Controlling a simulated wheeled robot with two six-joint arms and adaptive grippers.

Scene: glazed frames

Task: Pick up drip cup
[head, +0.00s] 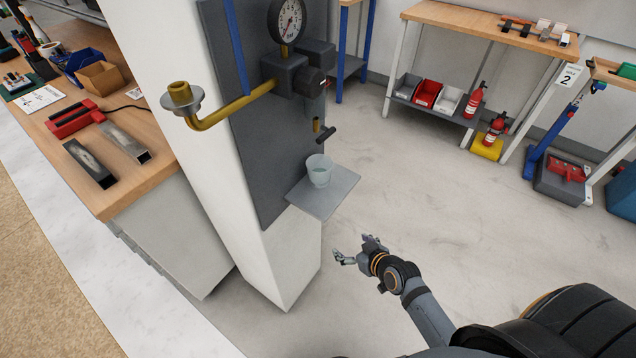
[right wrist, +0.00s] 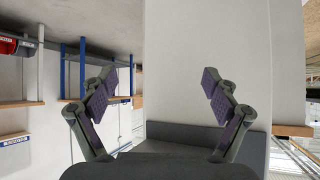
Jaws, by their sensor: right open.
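The drip cup (head: 319,170) is a small, clear, bluish cup. It stands upright on a small grey shelf (head: 338,190) fixed to the grey panel of a white column, below a small brass outlet. My right gripper (head: 354,252) is open and empty, below and to the right of the shelf and apart from it. In the right wrist view its two purple-padded fingers (right wrist: 160,98) are spread in front of the white column. The cup does not show in the right wrist view. My left gripper is not in view.
A pressure gauge (head: 288,20) and a brass pipe (head: 222,112) stick out from the panel (head: 262,150) above the cup. A wooden workbench (head: 135,178) with tools stands at the left. The floor (head: 440,200) right of the shelf is clear.

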